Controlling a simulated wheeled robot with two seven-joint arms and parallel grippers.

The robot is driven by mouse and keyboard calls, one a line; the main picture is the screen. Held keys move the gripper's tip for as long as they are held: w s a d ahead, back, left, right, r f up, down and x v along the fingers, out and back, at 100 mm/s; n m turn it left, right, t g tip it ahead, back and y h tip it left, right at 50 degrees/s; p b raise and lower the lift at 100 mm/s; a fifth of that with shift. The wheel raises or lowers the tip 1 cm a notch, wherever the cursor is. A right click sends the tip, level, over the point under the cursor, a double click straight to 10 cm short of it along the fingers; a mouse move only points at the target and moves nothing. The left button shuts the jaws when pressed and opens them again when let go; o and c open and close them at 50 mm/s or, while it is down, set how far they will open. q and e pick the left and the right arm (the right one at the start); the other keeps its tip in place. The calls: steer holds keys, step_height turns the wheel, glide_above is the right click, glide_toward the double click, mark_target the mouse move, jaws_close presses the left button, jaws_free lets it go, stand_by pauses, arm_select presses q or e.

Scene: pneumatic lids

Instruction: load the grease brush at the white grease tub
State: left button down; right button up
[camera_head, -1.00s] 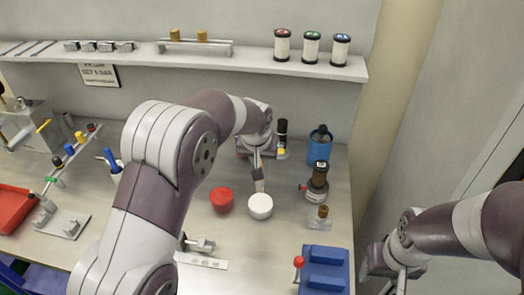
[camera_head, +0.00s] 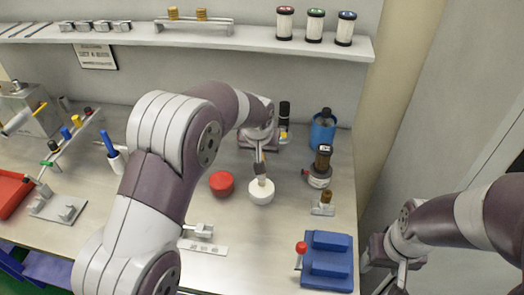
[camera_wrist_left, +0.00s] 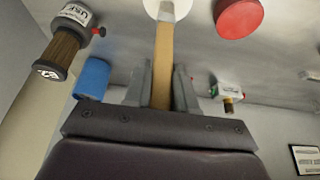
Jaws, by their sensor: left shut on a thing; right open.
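The white grease tub (camera_head: 261,196) stands on the workbench, to the right of a red round tub (camera_head: 221,184). My left gripper (camera_head: 260,150) is above and behind the white tub. It is shut on the handle of the grease brush (camera_head: 260,169), which points down with its pale tip at the tub's top. In the left wrist view the brush handle (camera_wrist_left: 163,65) runs between the fingers to the white tub (camera_wrist_left: 168,9); the tip's depth inside is unclear. My right gripper (camera_head: 400,280) is open at the lower right, off the bench, partly cut by the frame edge.
A brown-topped canister (camera_head: 320,168), a blue container (camera_head: 323,130) and a small brass-topped fitting (camera_head: 324,204) stand right of the tub. A blue block (camera_head: 327,260) with a red-knobbed lever sits at front right. A shelf (camera_head: 200,38) runs above. Bench is clear just before the tub.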

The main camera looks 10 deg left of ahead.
arm_select(q)
steer(key=shift+s, duration=0.1)
steer(key=shift+f, duration=0.25)
steer(key=shift+f+b, duration=0.3)
stand_by(1.0)
step_height(320, 180, up, 7)
steer(key=p, duration=0.5)
steer(key=shift+r+p, duration=0.1)
steer(key=shift+p, duration=0.2)
stand_by(0.5)
